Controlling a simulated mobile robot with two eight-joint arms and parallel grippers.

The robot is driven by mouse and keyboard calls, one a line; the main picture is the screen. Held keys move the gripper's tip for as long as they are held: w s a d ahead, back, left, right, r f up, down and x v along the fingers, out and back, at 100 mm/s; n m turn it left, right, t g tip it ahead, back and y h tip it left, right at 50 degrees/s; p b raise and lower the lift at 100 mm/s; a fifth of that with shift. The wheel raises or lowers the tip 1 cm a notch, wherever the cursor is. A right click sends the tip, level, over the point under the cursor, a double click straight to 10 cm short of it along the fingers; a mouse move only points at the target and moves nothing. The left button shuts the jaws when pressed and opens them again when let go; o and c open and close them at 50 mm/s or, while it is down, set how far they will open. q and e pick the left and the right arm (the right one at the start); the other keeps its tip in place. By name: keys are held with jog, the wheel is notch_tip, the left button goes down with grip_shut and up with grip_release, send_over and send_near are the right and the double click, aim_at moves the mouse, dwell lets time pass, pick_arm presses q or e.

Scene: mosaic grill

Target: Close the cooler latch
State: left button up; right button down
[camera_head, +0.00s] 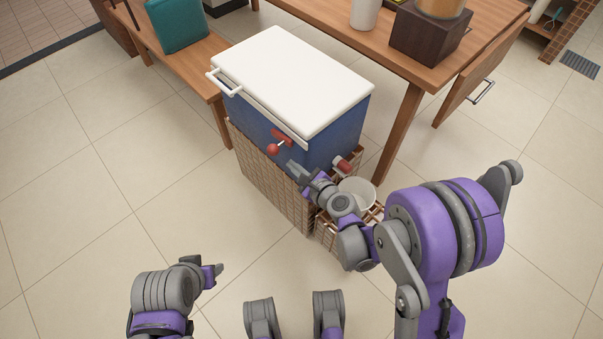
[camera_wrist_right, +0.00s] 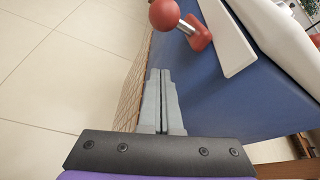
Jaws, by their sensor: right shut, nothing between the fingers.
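The blue cooler (camera_head: 330,140) has a white lid (camera_head: 293,80) that lies down on its top. It stands in a brick-patterned base (camera_head: 262,172). A red latch (camera_head: 273,148) with a round red knob sits on the cooler's front, below the lid edge. In the right wrist view the latch knob (camera_wrist_right: 164,13) is at the top, on a metal stem from a red mount (camera_wrist_right: 198,33). My right gripper (camera_wrist_right: 160,72) is shut and empty, apart from the knob and close to the cooler's front. It also shows in the head view (camera_head: 292,165). My left gripper (camera_head: 219,270) is low at the left, away from the cooler; its jaw state is unclear.
A wooden table (camera_head: 400,66) stands behind the cooler at the right, with a dark wooden block (camera_head: 425,40) on it. A wooden bench (camera_head: 196,68) is at the left. A white bowl (camera_head: 357,193) sits beside the cooler. The tiled floor in front is clear.

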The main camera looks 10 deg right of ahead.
pick_arm(q)
jog(key=shift+f, duration=0.2)
pick_arm(e)
jog(key=shift+w+a+r, duration=0.6)
jog(key=shift+a, duration=0.15)
jog(key=shift+w+a+r, duration=0.55)
jog(key=shift+a, duration=0.2)
pick_arm(q)
jog(key=shift+a+r, duration=0.1)
jog(key=shift+r, duration=0.05)
pick_arm(e)
jog(key=shift+d+r, duration=0.1)
jog(key=shift+r, duration=0.05)
pick_arm(q)
jog(key=shift+a+r+p, duration=0.3)
jog(key=shift+a+p, duration=0.05)
jog(key=shift+a, duration=0.3)
pick_arm(e)
jog(key=shift+r+g, duration=0.2)
jog(key=shift+g, duration=0.2)
